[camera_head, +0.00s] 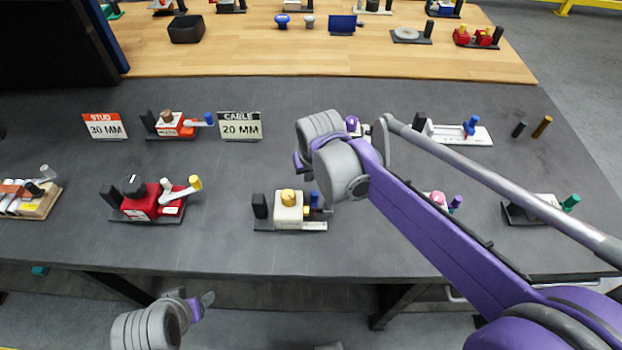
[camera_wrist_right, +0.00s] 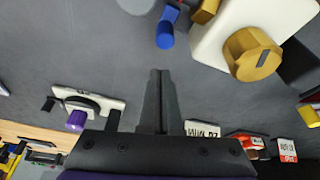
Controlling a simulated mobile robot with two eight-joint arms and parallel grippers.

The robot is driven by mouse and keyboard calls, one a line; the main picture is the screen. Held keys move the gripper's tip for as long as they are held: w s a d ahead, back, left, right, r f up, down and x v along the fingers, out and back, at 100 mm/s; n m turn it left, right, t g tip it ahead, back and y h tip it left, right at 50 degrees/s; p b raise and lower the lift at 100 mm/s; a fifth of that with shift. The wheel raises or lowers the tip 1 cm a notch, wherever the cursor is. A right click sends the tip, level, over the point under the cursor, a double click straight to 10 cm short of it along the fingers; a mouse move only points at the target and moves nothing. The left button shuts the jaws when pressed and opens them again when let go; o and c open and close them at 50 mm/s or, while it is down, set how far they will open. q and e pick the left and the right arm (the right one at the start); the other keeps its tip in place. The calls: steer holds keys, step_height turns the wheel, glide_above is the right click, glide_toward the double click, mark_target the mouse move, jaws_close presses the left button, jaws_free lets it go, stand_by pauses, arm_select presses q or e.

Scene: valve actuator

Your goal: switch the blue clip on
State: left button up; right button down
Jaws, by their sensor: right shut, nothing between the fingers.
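A cream valve block (camera_head: 289,212) with a gold knob stands on a dark base at the front middle of the table. A blue clip (camera_head: 314,200) sits at its right side, partly covered by my right wrist. In the right wrist view the blue clip (camera_wrist_right: 167,30) shows beside the cream block (camera_wrist_right: 222,28) and its gold knob. My right gripper (camera_wrist_right: 160,76) is shut and empty, its fingertips apart from the clip in the picture. In the head view my right wrist hides most of its fingers. My left gripper (camera_head: 204,301) is low at the front edge; its jaw opening is unclear.
A red valve unit (camera_head: 141,203) with a yellow-tipped lever stands to the left. Other blue-handled units are a red-white one (camera_head: 175,126) and a white one (camera_head: 455,134). A CABLE sign (camera_head: 240,126) stands behind. Bare table lies between the red and cream units.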

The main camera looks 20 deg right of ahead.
steer(key=r, duration=0.3)
steer(key=shift+w+r, duration=0.15)
steer(key=shift+w, duration=0.15)
arm_select(q)
steer(key=shift+w+r+p, duration=0.4)
steer(key=shift+r, duration=0.05)
arm_select(e)
steer(key=v, duration=0.6)
steer(key=shift+s+r, duration=0.2)
steer(key=shift+s, duration=0.3)
